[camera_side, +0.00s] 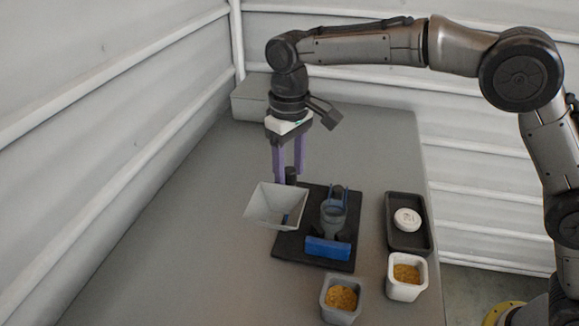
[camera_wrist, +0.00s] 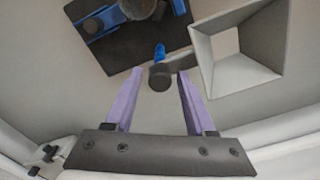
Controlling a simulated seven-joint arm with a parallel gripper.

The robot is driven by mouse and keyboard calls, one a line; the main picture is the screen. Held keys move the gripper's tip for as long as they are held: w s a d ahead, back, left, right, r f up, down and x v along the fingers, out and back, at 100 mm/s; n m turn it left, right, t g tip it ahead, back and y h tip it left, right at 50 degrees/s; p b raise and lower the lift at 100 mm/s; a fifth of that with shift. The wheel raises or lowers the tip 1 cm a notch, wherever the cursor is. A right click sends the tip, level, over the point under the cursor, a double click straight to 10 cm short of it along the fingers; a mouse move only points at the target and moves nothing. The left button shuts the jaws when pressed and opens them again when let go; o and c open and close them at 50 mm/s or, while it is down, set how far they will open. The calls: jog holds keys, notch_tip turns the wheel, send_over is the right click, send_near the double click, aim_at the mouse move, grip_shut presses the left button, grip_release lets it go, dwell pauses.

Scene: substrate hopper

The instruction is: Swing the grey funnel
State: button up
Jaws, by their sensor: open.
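The grey funnel (camera_side: 274,207) is a square, open-topped hopper at the left edge of a black base plate (camera_side: 289,246). In the wrist view the funnel (camera_wrist: 238,48) is at upper right, joined to a short arm with a dark round knob (camera_wrist: 160,76). The knob also shows in the side view (camera_side: 291,175). My gripper (camera_side: 289,178) points down behind the funnel, with its purple fingers apart. In the wrist view the knob appears between the fingertips of my gripper (camera_wrist: 158,80); I cannot tell whether either finger touches it.
A grey and blue device (camera_side: 334,215) stands on the base plate, with a blue bar (camera_side: 328,249) at its front. A black tray (camera_side: 408,239) holds a white round lid (camera_side: 407,219). Two cups (camera_side: 342,312) (camera_side: 406,290) hold yellow granules. The table's left side is clear.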

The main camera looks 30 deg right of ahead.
jog(key=m, duration=1.2)
jog(key=shift+c, duration=0.3)
grip_shut()
